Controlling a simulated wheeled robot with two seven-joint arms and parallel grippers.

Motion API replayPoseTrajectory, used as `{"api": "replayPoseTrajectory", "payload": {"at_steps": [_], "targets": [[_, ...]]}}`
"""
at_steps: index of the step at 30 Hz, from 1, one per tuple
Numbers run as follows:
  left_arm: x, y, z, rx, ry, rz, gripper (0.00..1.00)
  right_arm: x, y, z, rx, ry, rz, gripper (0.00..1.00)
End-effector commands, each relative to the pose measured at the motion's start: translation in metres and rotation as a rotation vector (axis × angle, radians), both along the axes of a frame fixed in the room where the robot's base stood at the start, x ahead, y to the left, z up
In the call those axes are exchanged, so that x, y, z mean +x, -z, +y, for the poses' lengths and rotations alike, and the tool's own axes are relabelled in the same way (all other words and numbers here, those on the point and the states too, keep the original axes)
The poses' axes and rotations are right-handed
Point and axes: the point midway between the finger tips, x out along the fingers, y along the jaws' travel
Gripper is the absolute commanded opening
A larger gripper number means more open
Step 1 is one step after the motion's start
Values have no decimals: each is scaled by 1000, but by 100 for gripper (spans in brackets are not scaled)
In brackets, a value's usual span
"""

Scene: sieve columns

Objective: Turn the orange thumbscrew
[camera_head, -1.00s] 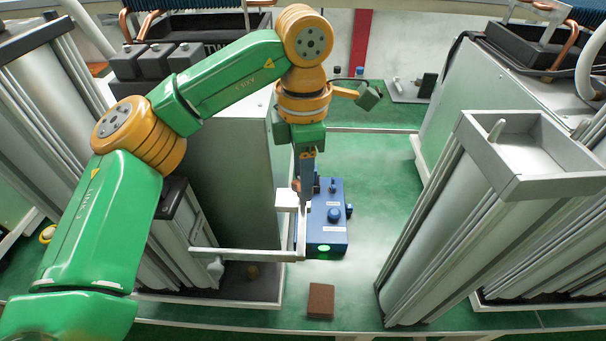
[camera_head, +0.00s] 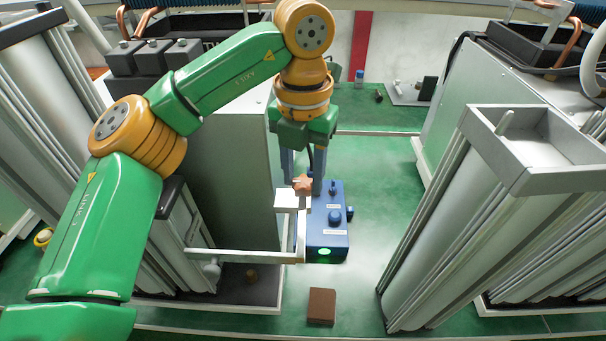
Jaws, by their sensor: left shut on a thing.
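The orange thumbscrew (camera_head: 302,184) sits at the top of a white block (camera_head: 291,202) on a pale bracket arm (camera_head: 245,256) that reaches out from the left column unit. My left gripper (camera_head: 303,181) comes down from above, its fingers on either side of the thumbscrew, and is shut on it. The fingers and wrist hide part of the thumbscrew's far side. My right gripper is not in view.
A blue box (camera_head: 327,243) with knobs and a lit green button stands just behind and right of the bracket. A brown block (camera_head: 321,306) lies on the green floor in front.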

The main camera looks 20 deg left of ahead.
Motion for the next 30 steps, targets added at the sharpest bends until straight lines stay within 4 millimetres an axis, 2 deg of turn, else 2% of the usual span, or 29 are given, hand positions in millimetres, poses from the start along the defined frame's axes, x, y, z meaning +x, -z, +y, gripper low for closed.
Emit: {"api": "replayPoseTrajectory", "payload": {"at_steps": [15, 30], "targets": [[1, 0, 0, -1, -392, -4, 0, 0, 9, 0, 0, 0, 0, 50], [1, -1, 0, -1, -516, -4, 0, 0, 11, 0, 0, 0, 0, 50]]}}
